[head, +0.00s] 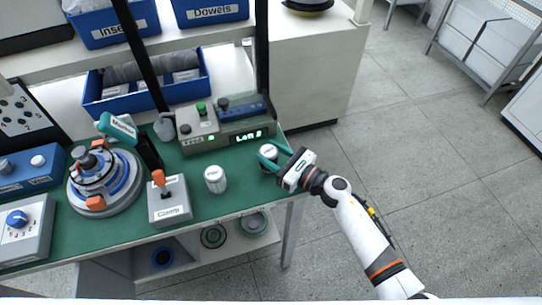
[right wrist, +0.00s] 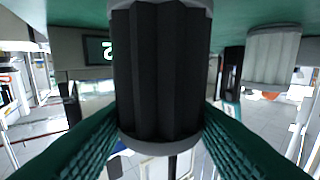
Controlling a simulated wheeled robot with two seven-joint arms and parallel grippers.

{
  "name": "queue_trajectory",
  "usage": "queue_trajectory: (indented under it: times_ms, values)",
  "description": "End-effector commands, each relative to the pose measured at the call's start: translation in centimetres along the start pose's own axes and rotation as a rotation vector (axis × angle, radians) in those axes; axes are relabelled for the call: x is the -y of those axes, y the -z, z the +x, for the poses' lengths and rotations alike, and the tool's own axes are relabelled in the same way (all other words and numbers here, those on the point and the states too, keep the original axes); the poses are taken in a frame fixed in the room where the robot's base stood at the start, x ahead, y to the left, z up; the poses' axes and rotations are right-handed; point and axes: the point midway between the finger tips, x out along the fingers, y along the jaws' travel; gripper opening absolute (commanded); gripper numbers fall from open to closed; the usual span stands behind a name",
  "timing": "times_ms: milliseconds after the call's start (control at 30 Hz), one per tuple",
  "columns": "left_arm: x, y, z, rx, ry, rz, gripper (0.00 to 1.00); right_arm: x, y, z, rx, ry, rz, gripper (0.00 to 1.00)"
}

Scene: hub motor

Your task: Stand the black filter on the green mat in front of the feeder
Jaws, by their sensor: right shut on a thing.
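The black filter (right wrist: 160,70) is a dark ribbed cylinder with pale end rings, filling the middle of the right wrist view. My right gripper (head: 270,158) is shut on it, with one teal finger on each side. In the head view the pale top of the black filter (head: 268,151) shows between the fingers, over the right end of the green mat (head: 130,234). It looks upright; I cannot tell whether its foot touches the mat. The feeder (head: 228,128), a grey box with a lit display, stands just behind and left of it. My left gripper is not in view.
A white ribbed filter (head: 215,179) stands on the mat left of my gripper, and also shows in the right wrist view (right wrist: 272,55). A grey box with an orange-topped lever (head: 170,206) and the round hub motor (head: 104,182) stand farther left. The mat's right edge is close.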

Motion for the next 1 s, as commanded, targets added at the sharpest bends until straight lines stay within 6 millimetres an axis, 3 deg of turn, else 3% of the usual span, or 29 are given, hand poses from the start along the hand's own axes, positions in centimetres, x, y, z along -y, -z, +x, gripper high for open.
queue_trajectory:
  times_ms: [467, 500, 600, 1000]
  values:
    - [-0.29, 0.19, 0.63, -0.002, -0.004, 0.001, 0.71, 0.0, -1.17, 0.01, -0.003, 0.001, -0.001, 0.2]
    - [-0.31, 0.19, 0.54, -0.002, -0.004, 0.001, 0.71, 0.0, -1.11, 0.0, -0.002, 0.001, -0.001, 0.48]
    - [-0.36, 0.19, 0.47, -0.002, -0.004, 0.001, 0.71, 0.0, -1.05, 0.0, -0.002, 0.001, 0.0, 0.65]
    - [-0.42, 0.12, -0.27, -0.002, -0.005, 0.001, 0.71, 0.0, -0.4, 0.01, -0.002, 0.0, 0.0, 0.67]
